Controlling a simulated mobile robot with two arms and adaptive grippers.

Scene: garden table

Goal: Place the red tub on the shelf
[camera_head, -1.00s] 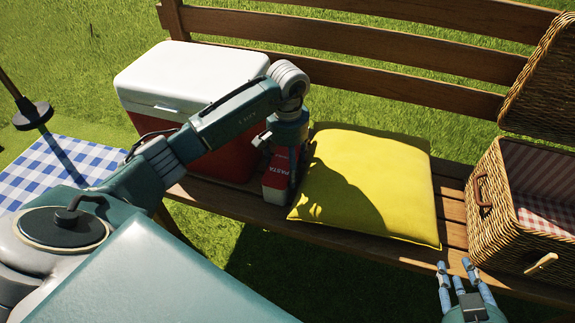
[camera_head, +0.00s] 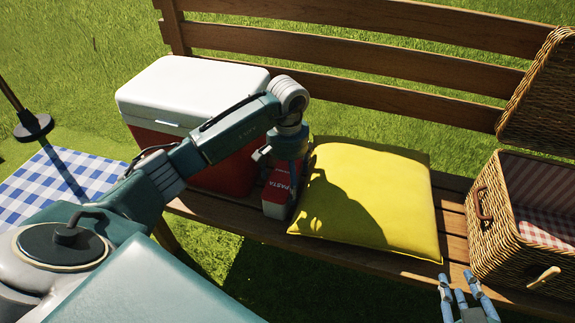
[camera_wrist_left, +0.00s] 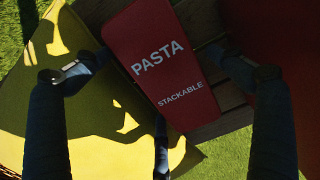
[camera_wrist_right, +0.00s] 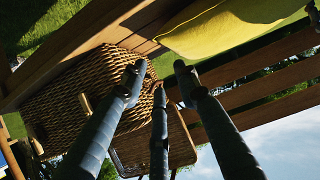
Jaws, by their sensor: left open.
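The red tub (camera_head: 277,188), labelled PASTA, stands on the bench seat between the cooler and the yellow cushion. In the left wrist view the tub (camera_wrist_left: 165,65) fills the middle and also reads STACKABLE. My left gripper (camera_head: 280,160) is open just above and around the tub, with fingers to either side of it in the left wrist view. I cannot tell whether they touch it. My right gripper (camera_head: 457,288) is empty with its fingers apart, in front of the bench near the wicker basket. No separate shelf is clearly recognisable.
A red and white cooler (camera_head: 185,90) stands left of the tub. The yellow cushion (camera_head: 385,200) is close on its right. An open wicker basket (camera_head: 495,235) is at the bench's right end. The wooden backrest (camera_head: 360,60) runs behind. A checked cloth (camera_head: 55,185) lies at left.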

